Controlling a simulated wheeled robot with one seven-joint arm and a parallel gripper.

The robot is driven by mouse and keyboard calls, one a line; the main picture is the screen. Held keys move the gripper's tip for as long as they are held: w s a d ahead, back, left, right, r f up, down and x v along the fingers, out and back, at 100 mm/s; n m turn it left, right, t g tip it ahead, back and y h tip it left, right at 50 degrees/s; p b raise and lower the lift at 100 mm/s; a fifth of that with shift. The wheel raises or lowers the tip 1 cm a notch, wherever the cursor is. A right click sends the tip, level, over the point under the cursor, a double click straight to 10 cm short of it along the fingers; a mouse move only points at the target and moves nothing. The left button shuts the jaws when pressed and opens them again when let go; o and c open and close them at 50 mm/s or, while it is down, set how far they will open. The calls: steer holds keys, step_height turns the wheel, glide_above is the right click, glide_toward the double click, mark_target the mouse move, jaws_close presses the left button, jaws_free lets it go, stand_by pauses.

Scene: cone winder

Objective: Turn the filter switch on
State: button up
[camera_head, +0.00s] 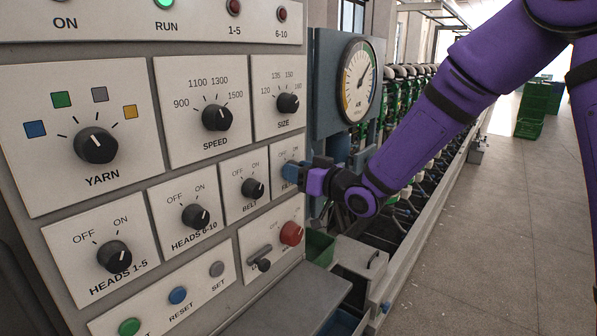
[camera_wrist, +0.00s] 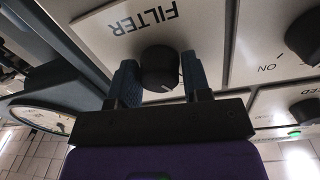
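The filter switch (camera_wrist: 160,68) is a round black knob on a pale plate, below the upside-down FILTER label (camera_wrist: 144,18) in the wrist view. My gripper (camera_wrist: 161,75) has one blue finger on each side of the knob, and both fingers appear to touch it. In the head view my gripper (camera_head: 291,173) is at the filter plate (camera_head: 287,154), at the right end of the switch row. It hides the knob and part of the label there. A small pale mark shows on the knob's lower edge in the wrist view; its setting is unclear.
The belt knob (camera_head: 252,188) is just left of the filter plate. The size knob (camera_head: 288,103) is above and a red knob (camera_head: 291,233) below. The aisle floor (camera_head: 480,240) at right is open.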

steer(key=c, duration=0.5)
steer(key=shift+o, duration=0.2)
steer(key=shift+m, duration=0.4)
steer(key=m, duration=1)
steer(key=shift+r+m+g, duration=0.1)
steer(key=shift+m+g, duration=0.3)
steer(key=shift+w, duration=0.1)
steer(key=o, duration=0.9)
steer(key=shift+o, duration=0.2)
steer(key=shift+d, duration=0.1)
